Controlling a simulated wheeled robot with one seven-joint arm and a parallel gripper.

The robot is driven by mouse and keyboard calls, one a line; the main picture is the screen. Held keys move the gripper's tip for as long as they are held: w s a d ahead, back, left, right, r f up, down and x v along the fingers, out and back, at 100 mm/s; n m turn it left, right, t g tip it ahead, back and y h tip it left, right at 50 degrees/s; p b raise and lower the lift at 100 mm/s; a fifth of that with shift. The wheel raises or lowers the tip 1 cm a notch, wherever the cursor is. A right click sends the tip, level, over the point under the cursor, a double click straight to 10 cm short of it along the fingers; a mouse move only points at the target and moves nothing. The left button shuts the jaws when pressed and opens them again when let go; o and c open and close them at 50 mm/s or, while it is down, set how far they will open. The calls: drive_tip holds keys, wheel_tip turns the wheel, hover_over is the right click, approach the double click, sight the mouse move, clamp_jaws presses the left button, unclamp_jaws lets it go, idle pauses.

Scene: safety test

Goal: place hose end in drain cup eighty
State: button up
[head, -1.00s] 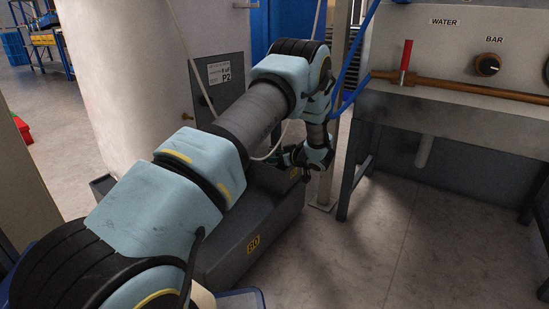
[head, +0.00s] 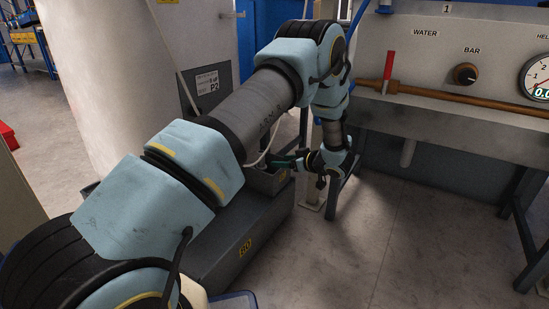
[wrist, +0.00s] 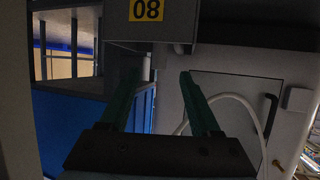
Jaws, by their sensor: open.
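In the wrist view, a grey box (wrist: 185,22) bears a yellow label with upside-down digits that read as 80. A thin pale hose (head: 262,156) curves down toward the cup in the head view. It also loops behind the fingers in the wrist view (wrist: 252,112). Its end is hard to make out, so I cannot tell whether it is inside the cup. My gripper (head: 277,162) is beside the cup's upper edge, its green fingers apart (wrist: 158,76) with nothing clearly between them.
The dark plinth (head: 225,245) carries another yellow 80 label. A large pale tank (head: 105,90) stands left. A bench (head: 455,115) with a copper pipe (head: 450,97) and a red-handled valve (head: 388,68) stands right. Floor (head: 350,255) is clear in front of the bench.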

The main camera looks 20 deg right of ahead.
drive_tip(key=shift+s+d+r, duration=0.1)
drive_tip(key=shift+s+r, duration=0.05)
drive_tip(key=shift+s, duration=0.05)
drive_tip(key=w+a+r+m+g+h, duration=0.2)
drive_tip(key=w+a+r+m+h, duration=0.15)
drive_tip(key=a+r+h, duration=0.5)
drive_tip(key=s+a+r+m+g+y, duration=0.1)
drive_tip(key=s+a+g, duration=0.3)
drive_tip(key=s+a, duration=0.7)
drive_tip(key=s+a+r+m+g+y, duration=0.1)
drive_tip(key=s+a+r+g, duration=0.3)
drive_tip(key=s+a, duration=0.7)
drive_tip(key=s+m, duration=0.1)
drive_tip(key=s, duration=0.4)
drive_tip(key=shift+s+a, duration=0.35)
drive_tip(key=shift+s, duration=0.05)
